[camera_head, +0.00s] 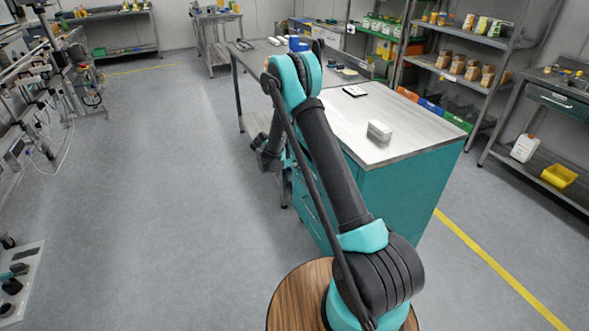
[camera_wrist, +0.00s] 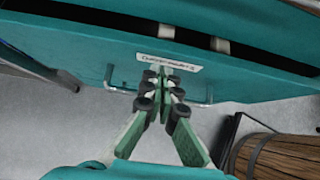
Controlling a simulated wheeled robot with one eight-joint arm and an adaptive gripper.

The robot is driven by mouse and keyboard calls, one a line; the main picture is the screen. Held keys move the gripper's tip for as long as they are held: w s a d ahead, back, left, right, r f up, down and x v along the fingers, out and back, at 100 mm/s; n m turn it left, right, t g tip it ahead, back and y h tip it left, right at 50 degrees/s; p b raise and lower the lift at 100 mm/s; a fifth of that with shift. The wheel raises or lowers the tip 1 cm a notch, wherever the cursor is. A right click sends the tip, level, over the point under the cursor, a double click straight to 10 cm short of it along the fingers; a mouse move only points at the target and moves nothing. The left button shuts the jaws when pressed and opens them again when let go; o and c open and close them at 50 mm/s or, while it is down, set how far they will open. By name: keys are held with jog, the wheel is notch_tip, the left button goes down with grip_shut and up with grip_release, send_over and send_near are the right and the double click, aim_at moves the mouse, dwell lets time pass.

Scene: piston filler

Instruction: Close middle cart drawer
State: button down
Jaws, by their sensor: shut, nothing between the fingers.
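The teal cart (camera_head: 415,200) with a pale top stands right of my arm in the head view. Its drawer fronts (camera_head: 308,205) face left, partly hidden by my arm. In the wrist view, a teal drawer front (camera_wrist: 85,50) carries a white label (camera_wrist: 168,62), too small to read surely. A thin metal handle (camera_wrist: 208,92) lies across it, its middle hidden by my fingers. A dark gap shows behind the front's upper edge, so this drawer stands open. My gripper (camera_wrist: 160,76) is shut and empty, fingertips at the front just below the label; contact cannot be told.
A grey table (camera_head: 255,55) stands behind the cart. Shelves (camera_head: 460,80) with bins line the back right. The floor left of the cart is clear.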

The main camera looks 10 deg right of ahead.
jog(key=shift+w+d, duration=0.2)
jog(key=shift+d, duration=0.4)
jog(key=shift+w+d, duration=0.2)
jog(key=shift+d, duration=0.45)
jog(key=shift+w+d, duration=0.25)
jog(key=shift+d, duration=0.35)
jog(key=shift+w+d, duration=0.2)
jog(key=shift+d, duration=0.45)
jog(key=shift+r, duration=0.1)
